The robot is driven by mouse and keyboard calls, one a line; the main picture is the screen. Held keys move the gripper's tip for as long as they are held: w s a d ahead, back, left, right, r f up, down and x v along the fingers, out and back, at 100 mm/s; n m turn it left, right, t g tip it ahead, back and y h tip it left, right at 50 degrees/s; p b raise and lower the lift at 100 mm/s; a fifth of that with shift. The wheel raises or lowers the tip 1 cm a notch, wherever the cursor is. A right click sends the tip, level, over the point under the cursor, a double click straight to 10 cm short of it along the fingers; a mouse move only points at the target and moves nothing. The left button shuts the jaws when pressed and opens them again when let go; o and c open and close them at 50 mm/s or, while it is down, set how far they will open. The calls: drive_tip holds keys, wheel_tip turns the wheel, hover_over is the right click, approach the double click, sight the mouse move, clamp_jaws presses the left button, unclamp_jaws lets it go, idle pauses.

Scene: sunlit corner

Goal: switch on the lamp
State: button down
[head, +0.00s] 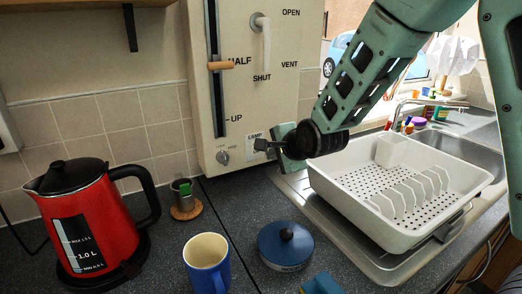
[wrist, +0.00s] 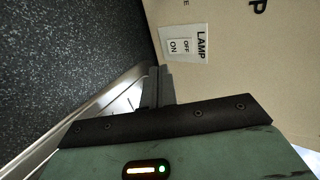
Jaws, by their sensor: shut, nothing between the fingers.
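The lamp switch (wrist: 180,46) is a small white rocker marked OFF and ON on a plate labelled LAMP, fixed to the cream panel (wrist: 235,80). The wrist view shows it just beyond and right of my fingertips, with a small gap in the picture. I cannot tell which side of the rocker is pressed. In the head view the LAMP label (head: 254,135) shows low on the panel (head: 225,110), and my gripper (head: 262,145) is close to it, hiding part of the switch. My gripper's fingers (wrist: 158,72) are shut and empty. No lamp is identifiable.
The panel also carries a slider (head: 221,66), a handle (head: 264,38) and a round knob (head: 223,157). A white dish rack (head: 330,180) stands right of my gripper. A red kettle (head: 100,215), blue mug (head: 207,272) and blue-lidded pot (head: 286,244) stand on the counter.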

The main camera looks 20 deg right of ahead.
sight(256, 152)
drive_tip(key=w, duration=0.2)
drive_tip(key=w+a+f+p, duration=0.1)
drive_tip(key=w, duration=0.1)
drive_tip(key=w+f, duration=0.1)
drive_tip(key=w, duration=0.1)
drive_tip(key=shift+w+a+f+p, duration=0.15)
drive_tip(key=shift+w+f+p, duration=0.05)
drive_tip(key=shift+w+p, duration=0.15)
drive_tip(key=shift+f+b, duration=0.2)
drive_tip(key=shift+b, duration=0.1)
drive_tip(key=shift+w+f+b, duration=0.1)
drive_tip(key=shift+f+b, duration=0.05)
drive_tip(key=shift+b, duration=0.35)
drive_tip(key=shift+r, duration=0.3)
drive_tip(key=shift+r+p, duration=0.65)
drive_tip(key=shift+r, duration=0.15)
